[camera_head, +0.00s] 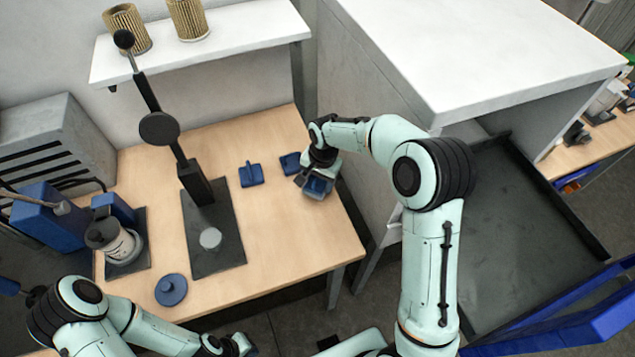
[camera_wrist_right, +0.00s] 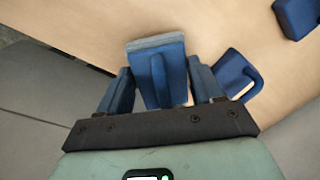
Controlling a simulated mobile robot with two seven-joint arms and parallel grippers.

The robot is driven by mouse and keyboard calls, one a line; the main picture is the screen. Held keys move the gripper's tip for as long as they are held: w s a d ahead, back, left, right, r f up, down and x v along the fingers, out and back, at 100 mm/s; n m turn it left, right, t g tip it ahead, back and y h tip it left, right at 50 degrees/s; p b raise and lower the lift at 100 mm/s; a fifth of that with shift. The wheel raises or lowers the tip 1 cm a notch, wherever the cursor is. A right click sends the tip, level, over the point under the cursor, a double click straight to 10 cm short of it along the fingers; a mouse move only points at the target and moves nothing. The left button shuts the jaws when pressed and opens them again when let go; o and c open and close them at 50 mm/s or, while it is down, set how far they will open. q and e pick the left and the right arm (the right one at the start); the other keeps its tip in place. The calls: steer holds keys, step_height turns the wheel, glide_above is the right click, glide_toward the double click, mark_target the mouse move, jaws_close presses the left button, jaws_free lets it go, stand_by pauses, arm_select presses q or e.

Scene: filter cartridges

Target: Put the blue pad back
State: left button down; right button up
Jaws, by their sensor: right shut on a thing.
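My right gripper (camera_head: 317,180) is at the right edge of the wooden table, shut on a blue pad. In the right wrist view this blue pad (camera_wrist_right: 158,72) has an upright rib and a grey layer along its far edge, with a gripper finger (camera_wrist_right: 204,80) on either side. I cannot tell whether it touches the tabletop. A second blue pad (camera_head: 290,163) with a handle lies just left of the gripper and also shows in the wrist view (camera_wrist_right: 232,74). A third blue pad (camera_head: 251,175) lies further left. My left gripper (camera_head: 238,346) is at the bottom edge; its fingers are unclear.
A black stand with a lever (camera_head: 217,245) occupies the table's middle. A round blue lid (camera_head: 171,290) and a grey-and-white device (camera_head: 113,240) are at the left. A white shelf (camera_head: 225,38) holds two filter cartridges. A white cabinet (camera_head: 385,130) stands close right. Table space in front of the pads is clear.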

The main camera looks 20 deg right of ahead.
mark_target(322, 185)
steer(key=shift+f, duration=0.75)
steer(key=o, duration=1)
steer(key=shift+f, duration=0.1)
steer(key=r, duration=0.8)
steer(key=s+r, duration=0.1)
steer(key=r, duration=0.3)
steer(key=shift+d+r+p, duration=0.1)
steer(key=shift+d+p, duration=0.25)
steer(key=shift+d, duration=0.05)
